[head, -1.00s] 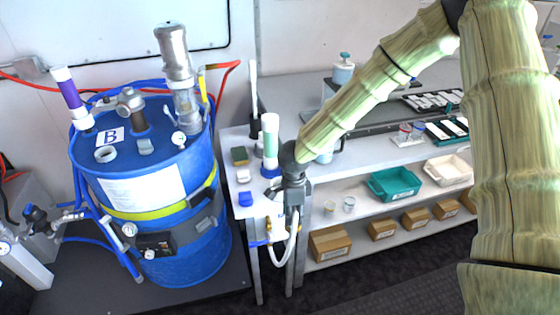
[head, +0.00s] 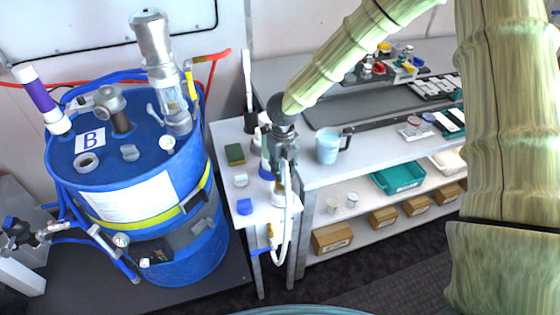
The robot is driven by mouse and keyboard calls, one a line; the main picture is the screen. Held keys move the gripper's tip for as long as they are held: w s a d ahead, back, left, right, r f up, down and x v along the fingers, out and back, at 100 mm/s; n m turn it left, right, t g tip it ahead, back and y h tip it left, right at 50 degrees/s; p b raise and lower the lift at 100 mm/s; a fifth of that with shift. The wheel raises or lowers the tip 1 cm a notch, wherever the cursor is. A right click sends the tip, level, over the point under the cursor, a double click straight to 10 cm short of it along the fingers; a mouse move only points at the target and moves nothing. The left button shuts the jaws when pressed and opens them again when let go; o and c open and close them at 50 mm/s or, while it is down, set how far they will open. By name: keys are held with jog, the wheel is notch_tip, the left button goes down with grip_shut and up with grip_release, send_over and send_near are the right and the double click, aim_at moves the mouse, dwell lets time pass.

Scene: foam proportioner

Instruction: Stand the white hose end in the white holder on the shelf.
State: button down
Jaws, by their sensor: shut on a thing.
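The white holder cannot be told for sure; my gripper and wrist cover part of the shelf. A blue-based item (head: 265,170) and pale parts beside it show just left of my gripper, partly hidden.
The blue barrel (head: 190,235) stands left of the shelf. A green sponge (head: 235,154), a small white item (head: 240,180) and a blue block (head: 245,206) lie on the shelf's left. A pale blue jug (head: 327,147) stands on the bench to the right.

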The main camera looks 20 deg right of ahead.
aim_at(282, 183)
jog(key=shift+w+a+f+b, duration=0.1)
jog(key=shift+a+f+b, duration=0.1)
jog(key=shift+f+b, duration=2.15)
jog(key=shift+f, duration=0.5)
jog(key=shift+p, duration=0.6)
jog(key=shift+f, duration=0.5)
jog(key=c, duration=1.4)
grip_release()
